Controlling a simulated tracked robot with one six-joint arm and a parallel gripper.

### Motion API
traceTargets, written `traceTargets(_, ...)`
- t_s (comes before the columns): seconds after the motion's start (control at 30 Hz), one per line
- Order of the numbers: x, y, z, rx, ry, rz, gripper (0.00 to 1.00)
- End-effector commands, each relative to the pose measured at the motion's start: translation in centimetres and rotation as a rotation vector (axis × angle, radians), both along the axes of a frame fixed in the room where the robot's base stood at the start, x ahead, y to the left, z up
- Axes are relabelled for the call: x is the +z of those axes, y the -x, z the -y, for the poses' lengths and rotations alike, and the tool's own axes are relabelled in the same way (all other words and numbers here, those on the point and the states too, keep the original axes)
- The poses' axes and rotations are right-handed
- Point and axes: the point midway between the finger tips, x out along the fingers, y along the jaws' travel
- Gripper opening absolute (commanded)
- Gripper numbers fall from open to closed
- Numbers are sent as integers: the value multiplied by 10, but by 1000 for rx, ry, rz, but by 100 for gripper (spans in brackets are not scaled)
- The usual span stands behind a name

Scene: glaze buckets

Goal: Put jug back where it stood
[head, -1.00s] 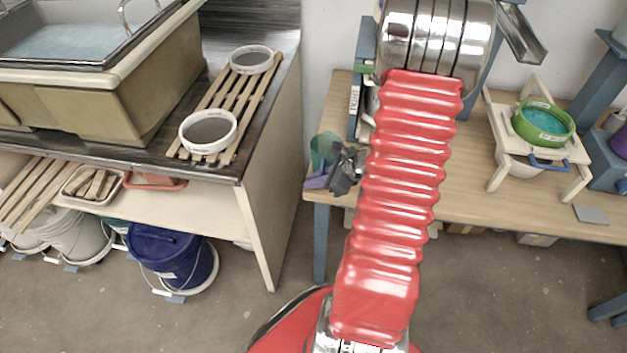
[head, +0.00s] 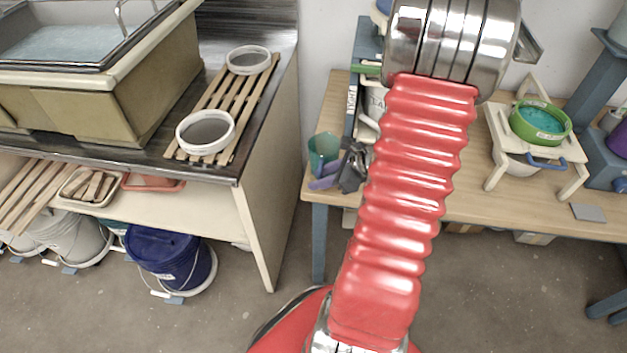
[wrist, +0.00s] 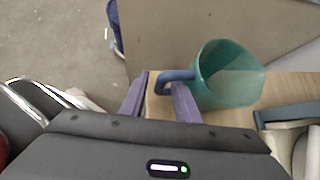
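The jug (head: 323,147) is translucent teal with a blue handle. It is at the left end of the wooden bench, and looks to be standing on it. In the wrist view the jug (wrist: 232,78) is just beyond my gripper (wrist: 160,80), its handle pointing toward the fingers. The two purple fingers are spread apart, with the handle's outer end between or just beyond their tips; contact is not clear. In the head view my gripper (head: 324,177) is in front of the jug's lower part, and my red arm hides part of the bench.
A green bowl (head: 541,123) sits on a white stand to the right on the bench (head: 480,205). A grey card (head: 588,212) lies near the front edge. Left are a counter with slats (head: 222,107), a sink, and a blue bucket (head: 172,258) below.

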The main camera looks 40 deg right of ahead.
Motion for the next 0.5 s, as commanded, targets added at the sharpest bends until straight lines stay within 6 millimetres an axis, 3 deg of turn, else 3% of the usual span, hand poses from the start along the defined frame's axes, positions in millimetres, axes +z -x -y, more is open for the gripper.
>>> traceTargets(0.5,54,50,21,-1,2,1,29)
